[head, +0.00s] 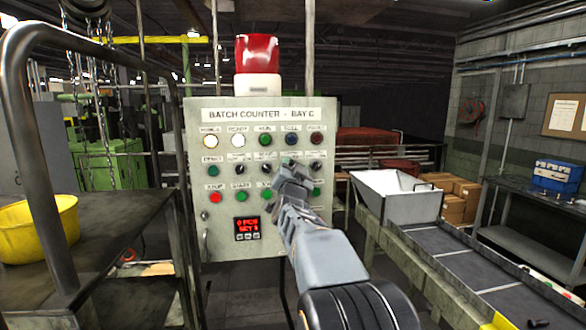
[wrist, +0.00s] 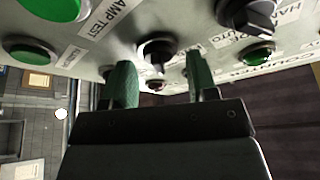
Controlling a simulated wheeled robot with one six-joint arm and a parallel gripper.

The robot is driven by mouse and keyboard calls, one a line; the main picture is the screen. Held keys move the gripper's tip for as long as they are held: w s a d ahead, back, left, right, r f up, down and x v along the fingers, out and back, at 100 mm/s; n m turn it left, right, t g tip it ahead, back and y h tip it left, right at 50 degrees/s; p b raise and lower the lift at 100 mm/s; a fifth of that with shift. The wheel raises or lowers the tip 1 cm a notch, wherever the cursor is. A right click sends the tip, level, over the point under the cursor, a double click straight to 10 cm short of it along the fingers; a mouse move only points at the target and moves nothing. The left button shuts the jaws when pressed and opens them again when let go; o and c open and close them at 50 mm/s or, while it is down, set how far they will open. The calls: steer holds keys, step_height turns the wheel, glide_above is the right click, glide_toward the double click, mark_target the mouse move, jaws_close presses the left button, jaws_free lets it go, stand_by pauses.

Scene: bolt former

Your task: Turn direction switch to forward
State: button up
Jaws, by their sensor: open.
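The control panel (head: 225,140) stands upright in front of me, headed "BATCH COUNTER - BAY C". Its middle row has black selector knobs, including one at the left (head: 239,169) and one at the right end (head: 316,167). My gripper (head: 292,172) is in front of the right half of this row and hides part of it. In the wrist view the green fingers of my gripper (wrist: 161,75) are apart, with a black selector knob (wrist: 157,49) showing between and beyond them. Contact cannot be told. I cannot read which label is the direction switch.
In the wrist view another black selector (wrist: 252,16) and green buttons (wrist: 28,50) sit close by. A red beacon (head: 257,55) tops the panel. A conveyor (head: 455,262) with a white hopper (head: 397,200) stands right; a metal table with a yellow bowl (head: 35,235) stands left.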

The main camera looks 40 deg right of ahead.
steer(key=shift+c, duration=0.2)
steer(key=c, duration=0.8)
steer(key=shift+c, duration=0.2)
